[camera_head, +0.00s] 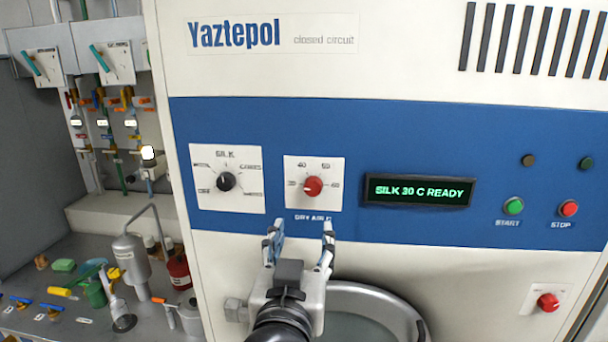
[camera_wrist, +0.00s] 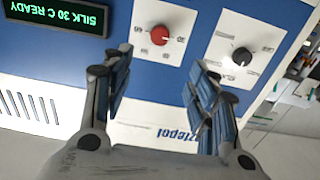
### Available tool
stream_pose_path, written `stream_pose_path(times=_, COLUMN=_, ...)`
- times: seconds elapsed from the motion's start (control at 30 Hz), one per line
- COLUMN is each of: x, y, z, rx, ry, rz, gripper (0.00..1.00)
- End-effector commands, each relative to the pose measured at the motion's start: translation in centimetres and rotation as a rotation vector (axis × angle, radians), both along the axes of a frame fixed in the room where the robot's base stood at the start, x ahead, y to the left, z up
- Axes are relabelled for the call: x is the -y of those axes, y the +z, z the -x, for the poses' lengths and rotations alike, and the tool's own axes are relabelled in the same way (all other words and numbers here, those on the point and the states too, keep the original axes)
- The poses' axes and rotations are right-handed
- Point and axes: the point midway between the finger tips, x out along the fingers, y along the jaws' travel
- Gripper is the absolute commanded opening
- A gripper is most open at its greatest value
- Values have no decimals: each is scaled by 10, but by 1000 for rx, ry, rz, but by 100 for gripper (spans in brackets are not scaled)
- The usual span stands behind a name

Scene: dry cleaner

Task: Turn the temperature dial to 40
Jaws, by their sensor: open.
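The red temperature dial (camera_head: 313,187) sits on a white plate marked with numbers and labelled DRY AIR C, on the blue band of the machine. The display (camera_head: 418,190) beside it reads SILK 30 C READY. My gripper (camera_head: 300,228) is open and empty, just below the dial plate in the head view, with its fingers pointing up towards it. In the wrist view the picture is upside down; the red dial (camera_wrist: 159,35) lies beyond the gap between the open fingers (camera_wrist: 160,75), not touched. The exact mark the dial points at is too small to read.
A black programme dial (camera_head: 226,181) marked SILK is left of the red one. The START button (camera_head: 513,206), STOP button (camera_head: 568,208) and a red knob (camera_head: 548,301) are to the right. A round door (camera_head: 415,318) is below. A cluttered bench (camera_head: 75,260) stands left.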

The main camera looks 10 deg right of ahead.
Motion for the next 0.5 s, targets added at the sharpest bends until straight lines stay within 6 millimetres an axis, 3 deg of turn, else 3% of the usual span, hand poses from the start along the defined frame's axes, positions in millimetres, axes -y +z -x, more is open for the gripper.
stream_pose_path(times=0.23, x=12, y=3, z=-27, rx=-4, ry=-11, rz=6, gripper=54)
stream_pose_path(times=0.5, x=31, y=-1, z=-84, rx=0, ry=-9, rz=1, gripper=54)
